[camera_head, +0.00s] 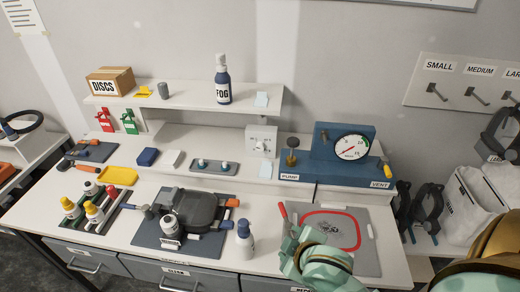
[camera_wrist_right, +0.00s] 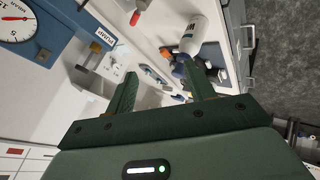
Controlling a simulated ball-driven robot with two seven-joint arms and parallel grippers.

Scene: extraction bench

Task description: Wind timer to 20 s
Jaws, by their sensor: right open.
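The timer (camera_head: 261,140) is a small white box with a round dial on its front. It stands at the back of the bench, left of the blue pump unit, under the shelf's right end. The dial's setting is too small to read. My right gripper (camera_wrist_right: 160,78) is open in the right wrist view, with nothing between its two dark green fingers. Teal parts of my arm show at the front of the bench in the head view, apart from the timer. My left gripper is not in view.
The blue pump unit (camera_head: 324,168) with a gauge stands right of the timer. A tray with two small knobs (camera_head: 214,167) lies to its left. A white bottle (camera_head: 245,240) and a dark press (camera_head: 195,209) stand in front. A red-ringed board (camera_head: 372,250) lies at right.

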